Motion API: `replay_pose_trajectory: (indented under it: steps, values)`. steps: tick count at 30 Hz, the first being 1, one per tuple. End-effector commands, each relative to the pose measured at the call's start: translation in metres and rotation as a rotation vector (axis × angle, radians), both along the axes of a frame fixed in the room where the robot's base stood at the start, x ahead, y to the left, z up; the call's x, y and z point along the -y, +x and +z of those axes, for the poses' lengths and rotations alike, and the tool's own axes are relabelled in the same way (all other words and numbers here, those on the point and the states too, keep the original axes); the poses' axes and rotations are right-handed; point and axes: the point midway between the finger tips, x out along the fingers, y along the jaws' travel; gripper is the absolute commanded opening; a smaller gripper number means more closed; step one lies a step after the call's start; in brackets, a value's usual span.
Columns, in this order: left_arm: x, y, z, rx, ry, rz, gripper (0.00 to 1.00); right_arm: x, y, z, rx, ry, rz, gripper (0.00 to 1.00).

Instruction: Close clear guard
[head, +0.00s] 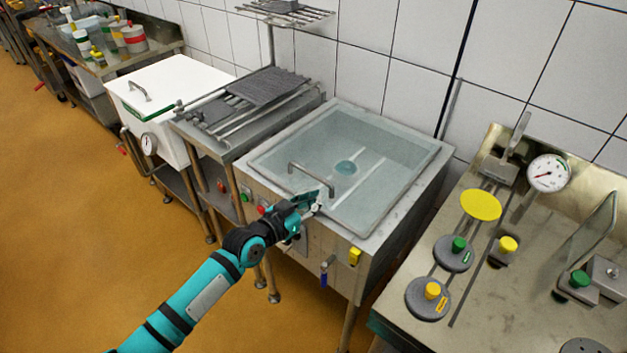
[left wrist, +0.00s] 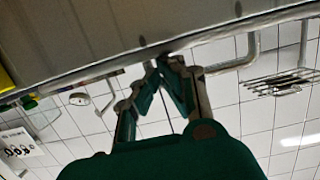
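The clear guard (head: 385,165) is a see-through pane in a metal frame. It lies about flat over the steel basin unit (head: 372,243), so I see no raised edge. Its bent metal handle (head: 311,174) stands at the front left. My left gripper (head: 312,204) is at the front edge, by the near end of the handle. In the left wrist view its fingertips (left wrist: 164,66) are close together beside the handle bar (left wrist: 252,48). Whether the bar is between them is hidden. My right gripper is not in view.
A rack table (head: 215,146) stands left of the basin unit, with a white box (head: 178,84) beyond. To the right is a steel bench (head: 500,310) with knobs and a dial (head: 548,173). A tiled wall closes the back. Open floor (head: 70,220) lies at the left.

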Motion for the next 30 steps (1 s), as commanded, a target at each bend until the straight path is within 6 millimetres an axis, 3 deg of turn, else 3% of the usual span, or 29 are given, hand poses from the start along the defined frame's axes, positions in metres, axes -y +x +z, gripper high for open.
replay_pose_trajectory:
  steps: [1, 4, 10, 12, 21, 30]
  values:
    - [-0.001, -0.004, -0.012, -0.027, 0.014, -0.003, 0.00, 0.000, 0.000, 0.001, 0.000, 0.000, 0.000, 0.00]
    - [0.000, -0.003, -0.003, -0.025, 0.012, -0.003, 0.00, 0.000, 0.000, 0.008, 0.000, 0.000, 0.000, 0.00]
    - [0.001, 0.006, 0.044, -0.006, 0.006, 0.002, 0.00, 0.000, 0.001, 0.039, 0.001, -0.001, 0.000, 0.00]
    - [-0.009, -0.007, 0.037, -0.008, 0.005, 0.002, 0.00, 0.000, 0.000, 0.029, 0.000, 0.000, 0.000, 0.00]
    - [-0.044, -0.056, 0.057, -0.001, 0.004, 0.003, 0.00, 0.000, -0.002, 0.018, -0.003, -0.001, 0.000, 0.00]
    - [-0.056, -0.071, 0.065, 0.001, 0.001, 0.004, 0.00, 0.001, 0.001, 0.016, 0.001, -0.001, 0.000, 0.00]
